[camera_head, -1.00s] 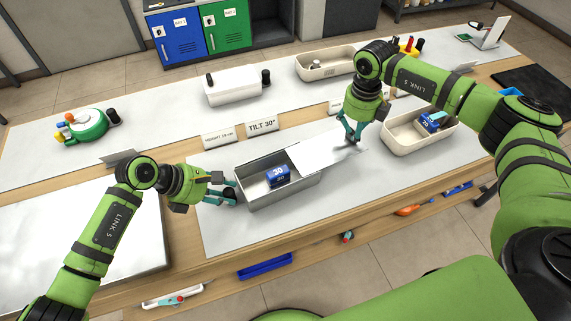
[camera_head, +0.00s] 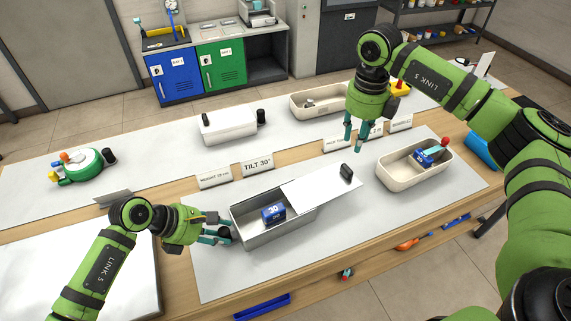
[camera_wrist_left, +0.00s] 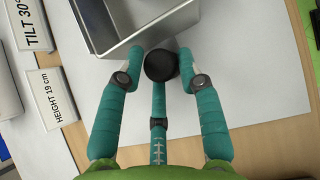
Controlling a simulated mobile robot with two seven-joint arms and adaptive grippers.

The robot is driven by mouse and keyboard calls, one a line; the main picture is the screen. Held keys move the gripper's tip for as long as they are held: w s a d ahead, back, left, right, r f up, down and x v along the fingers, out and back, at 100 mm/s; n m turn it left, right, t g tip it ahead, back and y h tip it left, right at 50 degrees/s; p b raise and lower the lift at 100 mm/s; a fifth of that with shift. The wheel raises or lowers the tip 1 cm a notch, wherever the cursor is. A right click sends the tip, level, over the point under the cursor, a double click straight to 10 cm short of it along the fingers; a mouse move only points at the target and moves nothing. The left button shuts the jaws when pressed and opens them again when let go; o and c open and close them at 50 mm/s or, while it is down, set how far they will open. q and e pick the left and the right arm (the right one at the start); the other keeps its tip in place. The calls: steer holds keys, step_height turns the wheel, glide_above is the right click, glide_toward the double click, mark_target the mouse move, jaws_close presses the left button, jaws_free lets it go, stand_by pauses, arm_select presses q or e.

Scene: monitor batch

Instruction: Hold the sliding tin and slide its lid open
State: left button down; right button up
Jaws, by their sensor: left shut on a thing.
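The sliding tin (camera_head: 279,236) is a grey metal box on the light mat. Its lid (camera_head: 312,187) is slid to the right, sticks out past the tin's right end and has a black knob (camera_head: 346,172). The tin's left part is uncovered, showing a blue box (camera_head: 273,214) marked 30 inside. My left gripper (camera_head: 228,234) is shut on the black knob (camera_wrist_left: 160,65) at the tin's near-left end; the left wrist view shows a finger on each side of it. My right gripper (camera_head: 355,146) is raised above and behind the lid's knob, empty, its fingers apart.
A cream tray (camera_head: 398,184) with a blue box stands to the right of the lid. Behind are a "TILT 30°" sign (camera_head: 257,164), a white container (camera_head: 228,126) and another cream tray (camera_head: 308,111). The mat in front of the lid is clear.

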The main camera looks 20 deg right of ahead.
arm_select(q)
steer(key=shift+s+f, duration=0.25)
steer(key=shift+f, duration=0.1)
steer(key=c, duration=0.8)
jaws_free()
steer(key=shift+o, duration=0.3)
steer(key=shift+w+r, duration=0.1)
steer(key=shift+r, duration=0.15)
